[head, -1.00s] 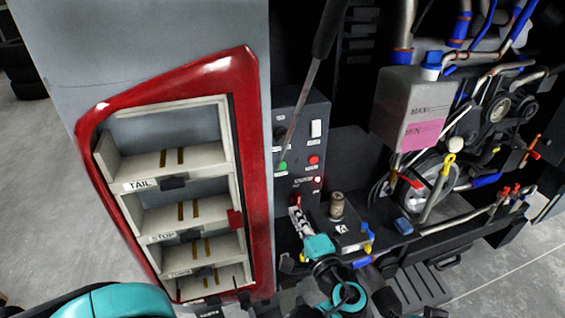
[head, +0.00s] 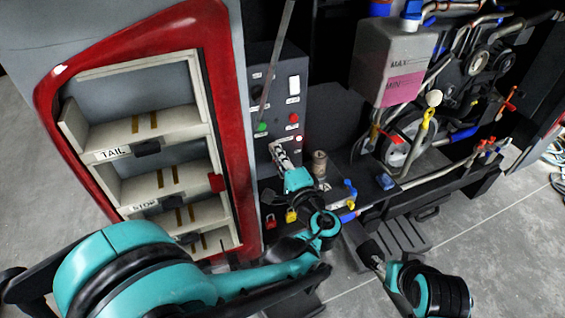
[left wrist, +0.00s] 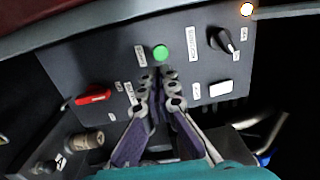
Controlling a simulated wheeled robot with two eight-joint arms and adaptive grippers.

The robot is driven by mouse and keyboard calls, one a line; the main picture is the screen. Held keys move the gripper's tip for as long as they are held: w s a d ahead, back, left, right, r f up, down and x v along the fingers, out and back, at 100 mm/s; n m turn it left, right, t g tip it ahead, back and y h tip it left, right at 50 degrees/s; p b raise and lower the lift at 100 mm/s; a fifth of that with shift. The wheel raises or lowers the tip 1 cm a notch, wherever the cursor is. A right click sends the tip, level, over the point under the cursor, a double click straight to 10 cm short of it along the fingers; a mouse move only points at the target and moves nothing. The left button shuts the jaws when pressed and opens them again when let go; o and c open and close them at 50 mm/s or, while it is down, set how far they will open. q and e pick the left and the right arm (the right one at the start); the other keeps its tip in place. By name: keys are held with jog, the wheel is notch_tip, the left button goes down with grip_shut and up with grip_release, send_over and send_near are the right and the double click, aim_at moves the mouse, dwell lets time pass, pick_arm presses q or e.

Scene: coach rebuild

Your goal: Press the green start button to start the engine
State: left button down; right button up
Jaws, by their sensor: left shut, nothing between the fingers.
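The green start button (head: 261,127) is on the dark control panel (head: 262,73) right of the red-framed shelf. It also shows in the left wrist view (left wrist: 161,53), round and bright green. My left gripper (head: 276,147) is just below and right of it in the head view. In the left wrist view the shut, empty fingertips (left wrist: 158,77) are just below the button in the picture; I cannot tell whether they touch it. My right arm shows at the lower right of the head view, but its fingers are not clear.
A red lever (left wrist: 93,95) and a brown cylinder (left wrist: 83,142) are nearby. A reservoir (head: 392,62) and engine parts stand right; clear floor lies lower right.

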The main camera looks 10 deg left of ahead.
aim_at(263, 126)
pick_arm(q)
jog(key=b+x, duration=0.1)
jog(key=x, duration=0.6)
jog(key=shift+w+a, duration=0.1)
jog(key=shift+w, duration=0.1)
jog(key=shift+w+a, duration=0.4)
jog(key=shift+w, duration=0.05)
jog(key=shift+w+a+r, duration=0.1)
jog(key=shift+w+r, duration=0.05)
jog(key=shift+w, duration=0.05)
jog(key=shift+s+r, duration=0.1)
